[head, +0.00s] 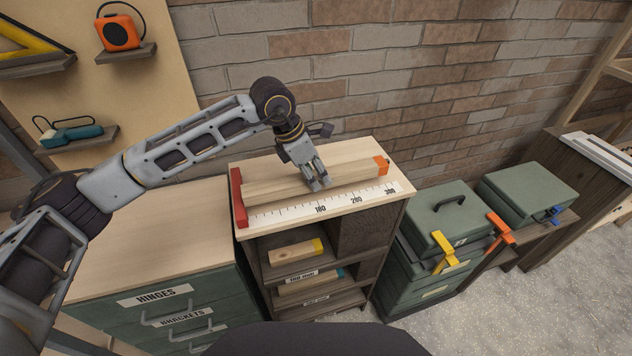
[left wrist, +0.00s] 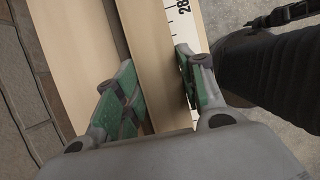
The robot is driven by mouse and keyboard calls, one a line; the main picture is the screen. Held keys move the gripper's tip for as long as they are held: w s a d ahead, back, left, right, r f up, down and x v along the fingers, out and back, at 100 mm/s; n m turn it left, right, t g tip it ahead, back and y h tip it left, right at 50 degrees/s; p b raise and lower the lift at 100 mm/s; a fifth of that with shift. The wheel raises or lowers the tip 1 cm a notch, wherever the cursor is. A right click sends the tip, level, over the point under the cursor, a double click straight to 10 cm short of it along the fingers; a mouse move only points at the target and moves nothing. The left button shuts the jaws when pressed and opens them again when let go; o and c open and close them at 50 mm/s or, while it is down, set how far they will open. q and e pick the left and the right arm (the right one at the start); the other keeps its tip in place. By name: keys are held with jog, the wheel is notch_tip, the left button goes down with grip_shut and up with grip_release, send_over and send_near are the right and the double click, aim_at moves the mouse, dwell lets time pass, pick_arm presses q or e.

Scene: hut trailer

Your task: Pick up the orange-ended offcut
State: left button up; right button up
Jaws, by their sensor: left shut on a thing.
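The orange-ended offcut (head: 352,172) is a long pale wooden bar with an orange right end. It lies along a white measuring scale (head: 340,202) on the top of a wooden cabinet (head: 392,213), with its left end near a red stop block (head: 239,197). My left gripper (head: 318,184) points down onto the bar near its middle and is shut on it. In the left wrist view its green-padded fingers stand on either side of the bar (left wrist: 150,60). The bar appears to rest on the surface. My right gripper is in neither view.
Shelves under the top hold a yellow-ended offcut (head: 297,252) and a teal-ended one (head: 310,282). Green boxes (head: 445,222) with clamps stand to the right. A bare wooden top (head: 150,240) over green drawers is at left. A brick wall (head: 420,110) rises behind.

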aim_at(316, 175)
pick_arm(q)
notch_tip(316, 175, up, 5)
jog(key=shift+b, duration=0.35)
jog(key=shift+r, duration=0.7)
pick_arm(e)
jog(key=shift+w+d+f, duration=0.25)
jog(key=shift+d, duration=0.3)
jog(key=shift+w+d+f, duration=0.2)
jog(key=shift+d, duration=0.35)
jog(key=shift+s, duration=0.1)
